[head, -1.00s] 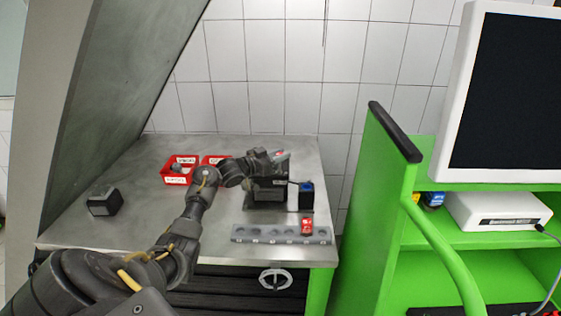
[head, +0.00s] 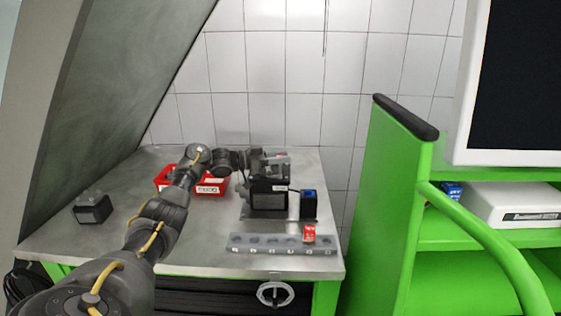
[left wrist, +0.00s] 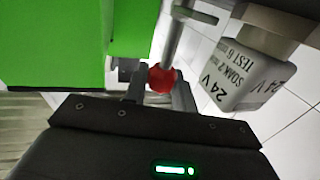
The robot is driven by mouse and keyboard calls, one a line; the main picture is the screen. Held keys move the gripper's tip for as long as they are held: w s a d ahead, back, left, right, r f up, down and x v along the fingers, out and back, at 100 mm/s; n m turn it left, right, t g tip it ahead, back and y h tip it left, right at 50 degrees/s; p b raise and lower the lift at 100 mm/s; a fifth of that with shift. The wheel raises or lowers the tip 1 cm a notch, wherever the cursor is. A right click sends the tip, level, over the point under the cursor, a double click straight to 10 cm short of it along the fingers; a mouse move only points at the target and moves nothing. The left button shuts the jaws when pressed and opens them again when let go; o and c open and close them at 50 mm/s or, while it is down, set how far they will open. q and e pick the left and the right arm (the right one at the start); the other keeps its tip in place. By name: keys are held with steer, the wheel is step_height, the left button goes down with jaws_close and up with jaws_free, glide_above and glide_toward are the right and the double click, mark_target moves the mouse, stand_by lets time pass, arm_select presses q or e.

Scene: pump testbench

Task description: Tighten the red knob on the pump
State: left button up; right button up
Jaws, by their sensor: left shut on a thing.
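The pump (head: 267,199) is a dark block on the metal bench, at the middle of the head view. My left gripper (head: 277,163) is over its top and hides the red knob in the head view. In the left wrist view the round red knob (left wrist: 161,79) sits between the two fingers of my left gripper (left wrist: 161,88), which is shut on it. A grey rod (left wrist: 175,38) runs up from beside the knob. A grey block lettered "24 V" (left wrist: 248,78) is right of the knob. My right gripper is not in view.
Red bins (head: 207,187) stand left of the pump. A blue-topped black block (head: 308,205) stands close to its right. A grey holder strip (head: 262,244) with a red piece (head: 309,234) lies in front. A green cart (head: 385,180) is at right.

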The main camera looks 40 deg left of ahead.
arm_select(q)
steer(key=o, duration=1)
steer(key=shift+c, duration=0.2)
steer(key=b+v, duration=0.3)
steer(key=v, duration=0.7)
steer(key=shift+s+a+b, duration=0.2)
steer(key=shift+a+b, duration=0.1)
steer(key=shift+a, duration=0.05)
